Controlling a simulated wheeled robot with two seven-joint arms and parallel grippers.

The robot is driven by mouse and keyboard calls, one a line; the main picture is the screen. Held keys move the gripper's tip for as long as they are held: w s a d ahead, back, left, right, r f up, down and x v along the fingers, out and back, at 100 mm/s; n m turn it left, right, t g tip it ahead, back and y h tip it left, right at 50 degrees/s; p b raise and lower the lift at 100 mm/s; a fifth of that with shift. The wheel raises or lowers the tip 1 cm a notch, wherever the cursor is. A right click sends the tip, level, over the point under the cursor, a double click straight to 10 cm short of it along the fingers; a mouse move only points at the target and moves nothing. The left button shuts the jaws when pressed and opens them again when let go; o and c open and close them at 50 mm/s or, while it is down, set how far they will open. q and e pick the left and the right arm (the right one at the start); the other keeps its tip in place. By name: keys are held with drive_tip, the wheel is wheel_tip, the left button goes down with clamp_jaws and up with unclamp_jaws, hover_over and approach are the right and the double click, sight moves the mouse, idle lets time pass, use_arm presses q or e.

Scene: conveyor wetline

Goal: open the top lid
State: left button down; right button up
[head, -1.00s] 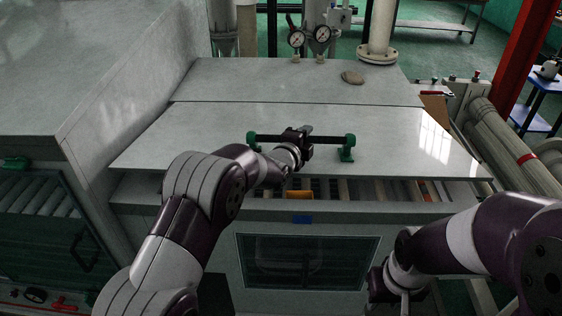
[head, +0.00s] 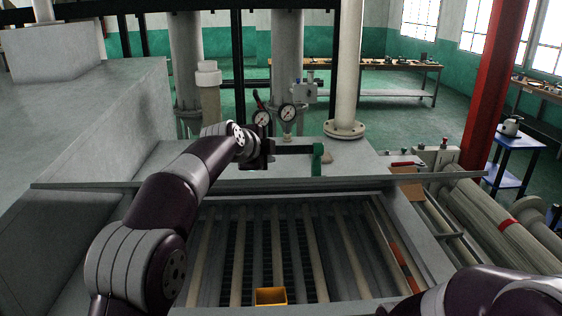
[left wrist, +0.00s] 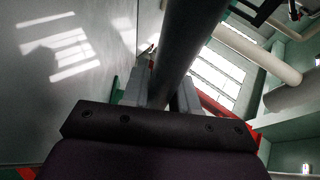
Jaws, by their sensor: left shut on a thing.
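The top lid (head: 330,181) is raised and seen nearly edge-on in the head view, as a thin grey strip across the machine. Its pale face (left wrist: 60,110), with bright window reflections, fills the left of the left wrist view. The handle has a dark bar (left wrist: 190,45) and a green end bracket (head: 317,158). My left gripper (head: 262,154) is shut on the handle bar, above the lid's edge. Its grey fingers (left wrist: 140,85) show in the left wrist view. My right arm shows only at the bottom right; its gripper is out of view.
Below the lid, the opening shows a bed of rollers (head: 240,255) and a yellow box (head: 270,297). Behind stand two gauges (head: 287,113) and a pale pipe (head: 348,70). A red column (head: 493,80) and large rolls (head: 500,228) are at the right.

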use_arm(q)
drive_tip(key=shift+w+r, duration=0.2)
drive_tip(key=shift+w, duration=0.1)
use_arm(e)
drive_tip(key=shift+w+d+r, duration=0.2)
drive_tip(key=shift+w+d, duration=0.1)
drive_tip(key=shift+d, duration=0.05)
use_arm(q)
drive_tip(key=c, duration=1.2)
unclamp_jaws()
drive_tip(key=shift+o, duration=1.2)
drive_tip(key=shift+w, duration=0.15)
use_arm(e)
drive_tip(key=shift+w, duration=0.15)
drive_tip(key=shift+f, duration=0.1)
